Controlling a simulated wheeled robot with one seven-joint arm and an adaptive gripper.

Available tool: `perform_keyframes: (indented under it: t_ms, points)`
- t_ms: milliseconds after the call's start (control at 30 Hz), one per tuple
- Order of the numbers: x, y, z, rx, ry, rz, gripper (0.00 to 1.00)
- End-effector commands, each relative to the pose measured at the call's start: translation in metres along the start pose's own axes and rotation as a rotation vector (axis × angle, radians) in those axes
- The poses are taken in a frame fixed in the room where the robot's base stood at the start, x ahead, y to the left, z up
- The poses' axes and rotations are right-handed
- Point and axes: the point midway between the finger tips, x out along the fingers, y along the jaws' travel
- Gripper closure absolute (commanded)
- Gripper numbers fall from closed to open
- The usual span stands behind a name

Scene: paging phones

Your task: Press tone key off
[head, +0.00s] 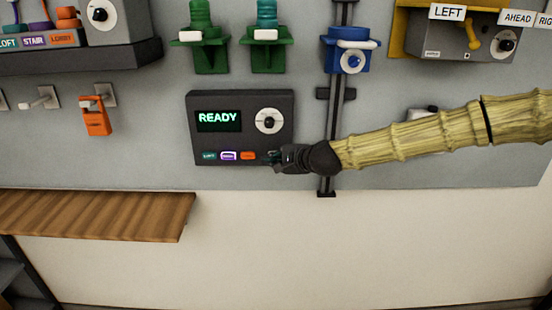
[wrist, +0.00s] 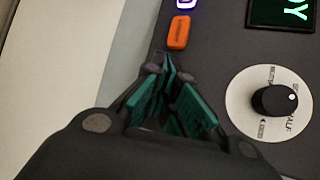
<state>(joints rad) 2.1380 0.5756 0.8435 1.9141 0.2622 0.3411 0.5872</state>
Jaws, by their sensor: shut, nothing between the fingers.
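The keys are a green one (head: 209,156), a purple one with a bright lit border (head: 228,156) and an orange one (head: 248,156). I cannot make out which is the tone key. My gripper (head: 273,157) is shut and empty at the panel's lower right, just right of the orange key. In the wrist view the green fingertips (wrist: 168,72) are below the orange key (wrist: 179,32), apart from it in the picture; contact with the panel cannot be told.
The dial (wrist: 272,101) is to the right of the fingers in the wrist view. Green holders (head: 270,55) and a blue holder (head: 346,58) are above the panel. A dark vertical rail (head: 337,110) is right of it. A wooden shelf (head: 100,215) juts out at lower left.

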Motion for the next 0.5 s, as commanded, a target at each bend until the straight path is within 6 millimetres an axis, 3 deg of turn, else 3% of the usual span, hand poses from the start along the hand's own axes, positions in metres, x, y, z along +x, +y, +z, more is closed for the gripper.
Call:
perform_keyframes:
  t_ms: [500]
  points:
    - [-0.0077,0.007,0.0055,0.0,0.0,0.0,1.0]
